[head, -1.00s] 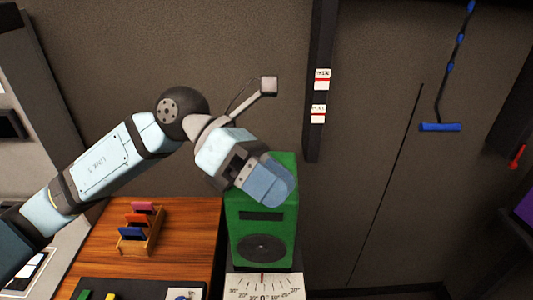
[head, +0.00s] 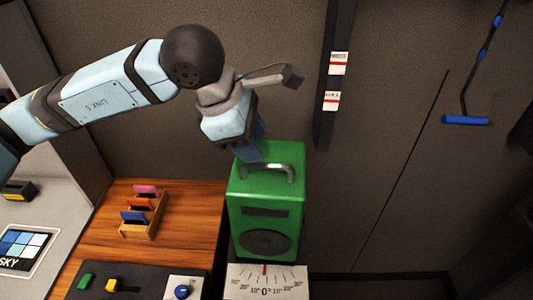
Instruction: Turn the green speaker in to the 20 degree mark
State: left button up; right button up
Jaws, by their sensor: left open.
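The green speaker (head: 285,215) stands upright behind a white degree scale (head: 240,284). It has a grey handle (head: 268,167) on top and a dark round cone on its front. A red line at the top of the scale, below the speaker's front, lines up with the 0 mark. My left gripper (head: 250,152) is open and points down at the speaker's top, behind and left of the handle. Its fingertips are partly hidden, and I cannot tell whether they touch the speaker. My right gripper is not in view.
Left of the speaker is a wooden top (head: 186,225) with a rack of coloured cards (head: 140,218). A dark post (head: 328,115) stands behind, right of the speaker.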

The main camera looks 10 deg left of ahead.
aim_at(269, 164)
pick_arm(q)
jog(key=p+x, duration=0.1)
jog(key=x, duration=0.5)
grip_shut()
